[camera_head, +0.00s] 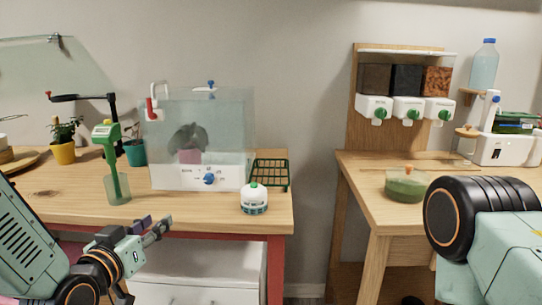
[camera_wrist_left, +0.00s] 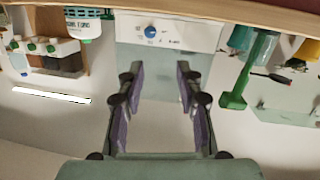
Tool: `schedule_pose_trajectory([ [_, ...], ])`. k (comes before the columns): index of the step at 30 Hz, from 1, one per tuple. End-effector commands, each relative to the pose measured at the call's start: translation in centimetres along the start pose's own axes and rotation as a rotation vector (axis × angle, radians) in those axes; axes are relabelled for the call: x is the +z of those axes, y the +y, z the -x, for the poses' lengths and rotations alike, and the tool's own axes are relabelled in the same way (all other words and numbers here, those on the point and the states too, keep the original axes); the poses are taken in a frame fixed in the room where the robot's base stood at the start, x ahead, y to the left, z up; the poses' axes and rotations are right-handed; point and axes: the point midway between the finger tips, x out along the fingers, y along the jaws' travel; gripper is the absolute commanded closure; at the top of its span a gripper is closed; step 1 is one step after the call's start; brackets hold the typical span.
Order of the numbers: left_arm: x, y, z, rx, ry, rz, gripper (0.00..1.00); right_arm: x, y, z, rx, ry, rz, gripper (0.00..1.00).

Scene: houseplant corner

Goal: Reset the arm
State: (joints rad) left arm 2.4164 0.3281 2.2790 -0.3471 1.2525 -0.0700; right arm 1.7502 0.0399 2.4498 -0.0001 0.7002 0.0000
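My left arm comes in from the lower left in the head view. Its gripper (camera_head: 158,227) is in front of the left table's front edge, below the clear box with the white base (camera_head: 200,177). In the left wrist view the two purple-padded fingers (camera_wrist_left: 160,72) stand apart with nothing between them, so it is open and empty. The wrist view looks upside down, with the white base (camera_wrist_left: 170,32) beyond the fingertips. My right arm shows only as a black joint and pale green link at the lower right; its gripper is out of view.
The left wooden table (camera_head: 60,195) holds a green tool in a clear cup (camera_head: 117,188), a white-green canister (camera_head: 254,199), a green wire rack (camera_head: 271,173) and a yellow pot (camera_head: 64,153). The right table holds a green bowl (camera_head: 405,187) and dispensers (camera_head: 408,108). A gap separates the tables.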

Motion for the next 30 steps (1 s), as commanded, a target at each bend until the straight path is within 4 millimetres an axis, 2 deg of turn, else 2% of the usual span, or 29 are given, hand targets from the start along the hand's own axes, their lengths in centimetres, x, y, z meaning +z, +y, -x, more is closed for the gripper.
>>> schedule_pose_trajectory([
  [1, 2.9, 0.0, 0.6, -0.013, -0.092, 0.011, 0.64, 0.0, 0.0, 0.0, 0.0, 0.0, 0.0, 1.0],
  [3, 7.2, -0.1, 1.7, -0.039, -0.227, 0.028, 0.64, 0.0, 0.0, 0.0, 0.0, 0.0, 0.0, 1.0],
  [8, 16.8, -0.1, 6.2, -0.099, -0.544, 0.064, 0.64, 0.0, 0.0, 0.0, 0.0, -0.001, 0.0, 1.0],
  [9, 19.0, 0.0, 7.7, -0.114, -0.621, 0.072, 0.64, 0.0, 0.0, 0.0, 0.0, -0.001, 0.0, 1.0],
  [11, 22.2, 0.1, 10.2, -0.137, -0.734, 0.083, 0.64, 0.0, 0.0, 0.0, 0.0, -0.001, 0.0, 1.0],
  [15, 28.6, 0.6, 16.9, -0.188, -0.99, 0.097, 0.64, 0.0, 0.0, 0.0, 0.0, -0.001, 0.0, 1.0],
  [18, 32.3, 1.0, 22.1, -0.218, -1.16, 0.097, 0.64, 0.0, 0.0, 0.0, 0.0, -0.001, 0.0, 1.0],
  [22, 35.8, 1.5, 28.0, -0.233, -1.322, 0.079, 0.64, 0.0, 0.0, 0.0, 0.0, -0.001, 0.0, 1.0],
  [25, 37.2, 1.9, 30.7, -0.225, -1.388, 0.065, 0.64, 0.0, 0.0, 0.0, 0.0, -0.001, 0.0, 1.0],
  [30, 38.1, 2.1, 32.3, -0.222, -1.427, 0.062, 0.64, 0.0, 0.0, 0.0, 0.0, -0.001, 0.0, 1.0],
])
